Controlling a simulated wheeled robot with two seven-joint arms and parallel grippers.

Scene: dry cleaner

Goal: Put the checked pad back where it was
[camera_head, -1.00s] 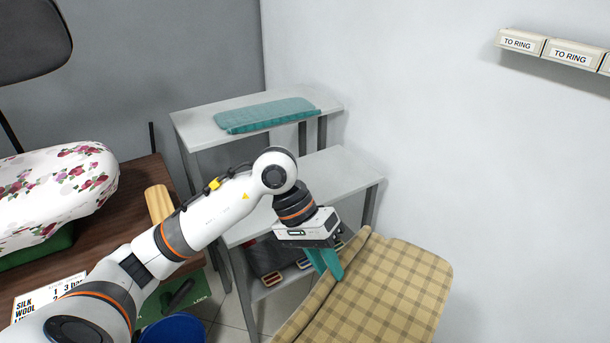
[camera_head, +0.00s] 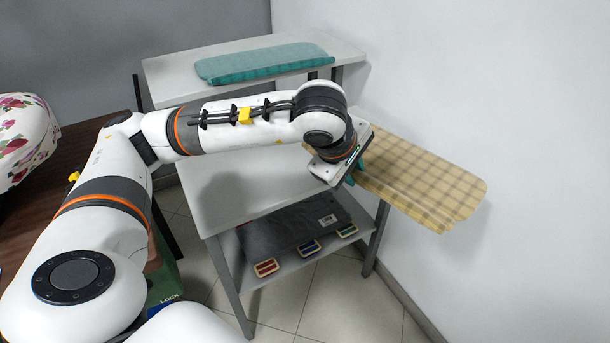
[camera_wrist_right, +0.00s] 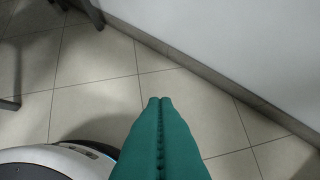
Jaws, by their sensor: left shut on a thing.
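The checked pad (camera_head: 425,185) is a tan, plaid, flat cushion at right in the head view. My left gripper (camera_head: 357,173) is shut on its left part; its teal fingers are mostly hidden under the wrist. The pad is held near the right end of the grey front table (camera_head: 225,205) and reaches past it toward the white wall. The wrist hides part of the pad, and I cannot tell whether it touches the tabletop. In the right wrist view, my right gripper (camera_wrist_right: 159,102) has its teal fingers together, empty, above the tiled floor.
A teal pad (camera_head: 265,62) lies on the higher back table (camera_head: 170,78). A dark folded cloth (camera_head: 290,228) and several small brushes (camera_head: 309,247) lie on the front table's lower shelf. A floral ironing surface (camera_head: 25,135) is at left. The front tabletop's left part is clear.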

